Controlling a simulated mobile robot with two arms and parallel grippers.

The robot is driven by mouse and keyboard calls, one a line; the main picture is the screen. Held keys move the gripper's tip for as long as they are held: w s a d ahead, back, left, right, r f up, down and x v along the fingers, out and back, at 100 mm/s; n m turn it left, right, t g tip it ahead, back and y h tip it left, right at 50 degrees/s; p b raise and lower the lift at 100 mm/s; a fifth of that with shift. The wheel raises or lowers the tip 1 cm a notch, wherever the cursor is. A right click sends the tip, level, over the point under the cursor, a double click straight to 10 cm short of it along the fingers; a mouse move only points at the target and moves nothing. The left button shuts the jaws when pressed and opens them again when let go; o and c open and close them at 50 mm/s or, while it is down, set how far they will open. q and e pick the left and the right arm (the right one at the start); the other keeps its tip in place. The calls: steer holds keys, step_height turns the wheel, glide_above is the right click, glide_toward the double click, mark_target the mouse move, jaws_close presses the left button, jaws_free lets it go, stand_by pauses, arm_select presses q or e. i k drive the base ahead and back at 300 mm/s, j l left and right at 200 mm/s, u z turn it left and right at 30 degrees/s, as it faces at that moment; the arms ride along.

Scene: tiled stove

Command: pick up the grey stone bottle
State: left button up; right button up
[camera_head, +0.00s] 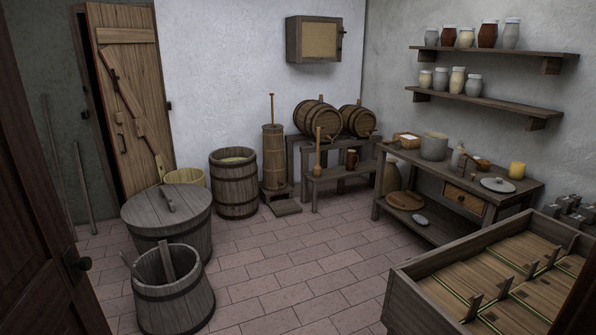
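A small grey bottle with a narrow neck (458,156), which looks like the grey stone bottle, stands upright on the wooden worktable (519,190) at the right. It is between a wide grey crock (434,147) and a small brown bowl (482,164). It is small in the picture, so its details are hard to make out. Neither of my grippers is in view.
A yellow cup (517,170) and a round grey lid (497,185) share the tabletop. A large wooden tray-like box (408,295) stands in front of the table. Tubs (173,296) stand left. The tiled floor (290,265) is clear in the middle.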

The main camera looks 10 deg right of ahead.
mark_target(458, 150)
steer(key=i+z, duration=0.1)
steer(key=i, duration=0.7)
steer(key=i+j+z, duration=0.1)
steer(key=i, duration=0.65)
steer(key=i+j+z, duration=0.1)
steer(key=i, duration=0.7)
steer(key=i+l+z, duration=0.3)
steer(key=i, duration=0.35)
steer(key=i+z, duration=0.3)
steer(key=i, duration=0.4)
steer(key=i+j+z, duration=0.1)
steer(key=i+z, duration=0.15)
steer(key=i, duration=0.45)
steer(key=i+j+z, duration=0.3)
steer(key=i, duration=0.35)
steer(key=l, duration=0.1)
